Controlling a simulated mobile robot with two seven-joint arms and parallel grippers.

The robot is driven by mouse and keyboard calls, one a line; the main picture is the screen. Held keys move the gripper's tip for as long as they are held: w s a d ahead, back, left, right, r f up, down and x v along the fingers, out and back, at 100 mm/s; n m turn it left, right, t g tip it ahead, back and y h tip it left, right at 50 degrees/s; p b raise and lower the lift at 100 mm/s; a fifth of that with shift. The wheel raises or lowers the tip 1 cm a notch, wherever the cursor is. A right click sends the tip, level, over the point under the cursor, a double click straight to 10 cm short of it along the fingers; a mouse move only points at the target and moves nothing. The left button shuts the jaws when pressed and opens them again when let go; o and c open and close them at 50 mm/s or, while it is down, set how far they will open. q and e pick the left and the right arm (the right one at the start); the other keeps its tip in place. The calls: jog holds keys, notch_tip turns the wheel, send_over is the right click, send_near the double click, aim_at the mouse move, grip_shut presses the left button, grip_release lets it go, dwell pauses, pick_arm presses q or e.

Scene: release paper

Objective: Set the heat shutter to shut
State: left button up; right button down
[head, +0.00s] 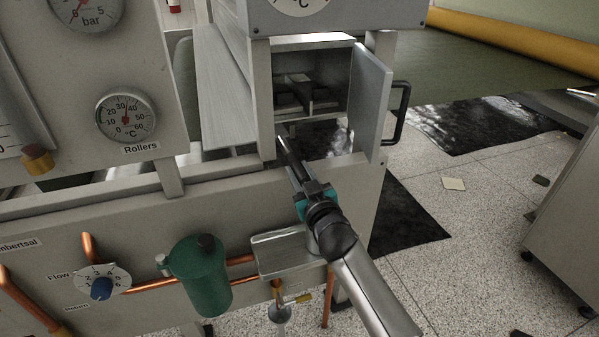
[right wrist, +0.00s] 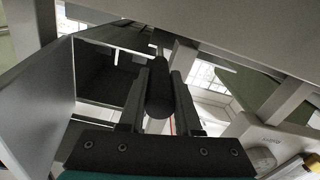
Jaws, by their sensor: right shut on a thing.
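My right gripper (head: 285,148) reaches up to the front of the grey machine, just below and left of an open box (head: 312,75). In the right wrist view its two fingers are shut on a black round handle (right wrist: 160,90), which lies lengthwise between them. The handle's far end and its mounting are hard to make out, and I see no label on it. I cannot tell from the frames how the heat shutter itself stands. My left gripper is not in view.
A hinged door (head: 371,100) with a black handle (head: 400,112) stands open right of the box. Below are a green canister (head: 200,275), copper pipes and a blue flow knob (head: 101,288). Dials (head: 127,117) sit at left.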

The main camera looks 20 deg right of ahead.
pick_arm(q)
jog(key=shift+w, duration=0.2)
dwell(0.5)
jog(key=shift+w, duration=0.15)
pick_arm(e)
jog(key=shift+d, duration=0.3)
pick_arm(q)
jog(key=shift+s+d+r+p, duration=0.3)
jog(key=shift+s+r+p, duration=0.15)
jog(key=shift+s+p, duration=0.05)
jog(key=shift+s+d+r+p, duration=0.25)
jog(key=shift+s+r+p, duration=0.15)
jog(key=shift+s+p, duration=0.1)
pick_arm(e)
jog(key=d, duration=1.8)
jog(key=shift+w+d+r, duration=0.15)
jog(key=shift+w+d, duration=0.1)
jog(key=shift+w, duration=0.05)
